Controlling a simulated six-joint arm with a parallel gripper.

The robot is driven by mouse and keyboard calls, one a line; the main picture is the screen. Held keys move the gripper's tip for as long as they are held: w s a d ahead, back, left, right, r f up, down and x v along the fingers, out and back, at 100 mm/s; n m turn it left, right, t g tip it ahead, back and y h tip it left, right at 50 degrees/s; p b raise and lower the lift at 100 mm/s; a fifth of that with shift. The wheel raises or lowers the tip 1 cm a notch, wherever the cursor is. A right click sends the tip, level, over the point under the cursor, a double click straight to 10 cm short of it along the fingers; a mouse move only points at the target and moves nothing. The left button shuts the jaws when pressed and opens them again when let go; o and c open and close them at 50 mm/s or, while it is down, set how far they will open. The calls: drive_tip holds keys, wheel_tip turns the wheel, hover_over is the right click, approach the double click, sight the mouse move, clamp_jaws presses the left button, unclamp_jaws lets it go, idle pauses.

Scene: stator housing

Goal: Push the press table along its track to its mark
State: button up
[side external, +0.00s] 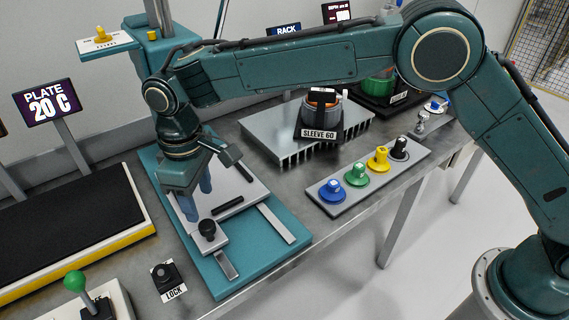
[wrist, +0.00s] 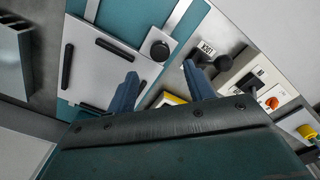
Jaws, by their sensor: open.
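The press table (side external: 236,188) is a light grey plate on a teal base (side external: 284,258) with pale track rails (side external: 276,222). It carries black bars and a black knob (side external: 207,230) at its near corner. In the wrist view the plate (wrist: 105,72) lies left of centre, with the knob (wrist: 160,50) at its upper right corner. My gripper (side external: 197,196) is open and empty, blue fingers down over the table's left part. In the wrist view my gripper (wrist: 162,88) straddles the plate's right edge. Whether the fingers touch the plate is unclear. I cannot make out the mark.
A lock button (side external: 166,274) and a green-knobbed lever (side external: 76,282) stand at the front left. A black-topped plate (side external: 70,222) with yellow edging lies left. A tray of coloured knobs (side external: 334,205) and a finned block (side external: 286,130) stand right.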

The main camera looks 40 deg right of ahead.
sight(206, 224)
wheel_tip(206, 224, down, 7)
drive_tip(key=shift+f, duration=0.15)
idle(0.4)
drive_tip(key=shift+w, duration=0.1)
clamp_jaws()
